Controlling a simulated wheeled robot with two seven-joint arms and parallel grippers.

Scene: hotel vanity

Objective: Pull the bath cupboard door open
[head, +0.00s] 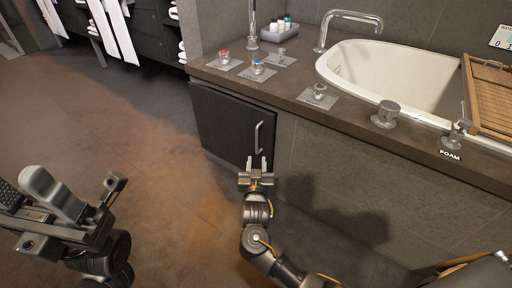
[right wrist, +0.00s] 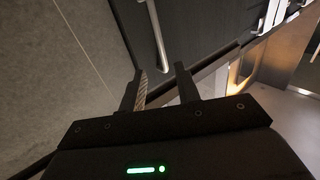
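The bath cupboard door (head: 227,122) is a dark panel set into the side of the bath surround, and it looks shut. Its silver bar handle (head: 258,138) is upright near the door's right edge. My right gripper (head: 257,163) is just below the handle in the head view, fingers pointing toward the door. In the right wrist view its two fingers (right wrist: 160,88) are apart with nothing between them, and the handle (right wrist: 157,35) lies just beyond the fingertips. My left gripper (head: 85,205) is at the lower left, away from the door; its finger gap is unclear.
Above the door is a stone ledge (head: 300,99) with tap knobs, a tray of small bottles (head: 280,29) and a white bathtub (head: 385,75). A wooden bath tray (head: 488,95) sits at right. Shelves with towels stand at the back left. The floor (head: 130,130) before the door is clear.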

